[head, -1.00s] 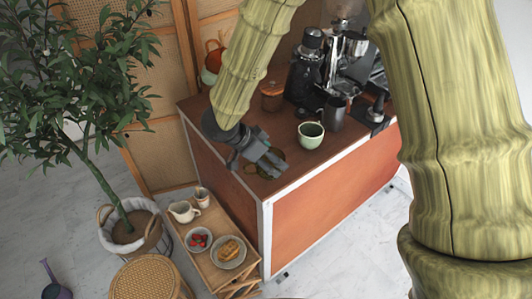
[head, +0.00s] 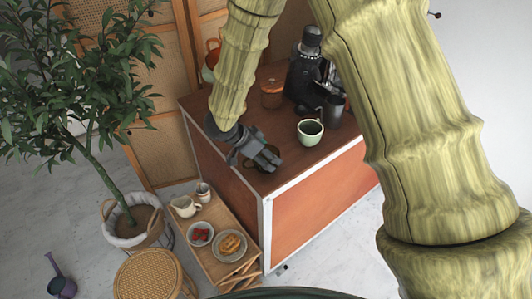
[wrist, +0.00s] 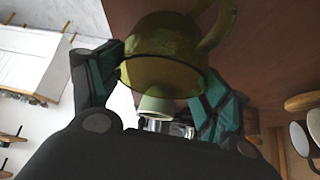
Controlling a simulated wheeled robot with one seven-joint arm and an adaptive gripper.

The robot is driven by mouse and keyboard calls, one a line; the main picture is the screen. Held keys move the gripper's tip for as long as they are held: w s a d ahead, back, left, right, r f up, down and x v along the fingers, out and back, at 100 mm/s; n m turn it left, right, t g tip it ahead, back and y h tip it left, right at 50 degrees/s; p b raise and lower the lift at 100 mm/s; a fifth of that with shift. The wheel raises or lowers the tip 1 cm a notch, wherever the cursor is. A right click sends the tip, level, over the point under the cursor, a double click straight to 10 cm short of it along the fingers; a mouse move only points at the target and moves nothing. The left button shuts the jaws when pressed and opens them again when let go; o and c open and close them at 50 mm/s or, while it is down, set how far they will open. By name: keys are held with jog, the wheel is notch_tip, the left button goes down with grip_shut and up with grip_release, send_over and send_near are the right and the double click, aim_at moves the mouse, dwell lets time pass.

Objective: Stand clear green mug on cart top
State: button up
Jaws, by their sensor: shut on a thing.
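The clear green mug (wrist: 165,45) is between my gripper's fingers in the wrist view, see-through yellow-green with its handle (wrist: 217,25) toward the upper right. My gripper (head: 268,160) is shut on it at the front left corner of the brown cart top (head: 300,165). In the head view the fingers hide most of the mug. I cannot tell whether its base touches the cart top. An opaque pale green mug (head: 310,132) stands upright on the cart, right of my gripper, apart from it.
A dark grinder (head: 303,75), a dark pitcher (head: 333,108) and a lidded wooden jar (head: 271,94) stand farther back on the cart. A low wooden side table (head: 222,265) with plates and jugs is below left. A potted tree (head: 130,222) is at the left.

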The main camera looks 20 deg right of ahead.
jog(key=o, duration=1.1)
jog(key=shift+f, duration=0.1)
jog(key=b+v, duration=0.2)
jog(key=v, duration=1)
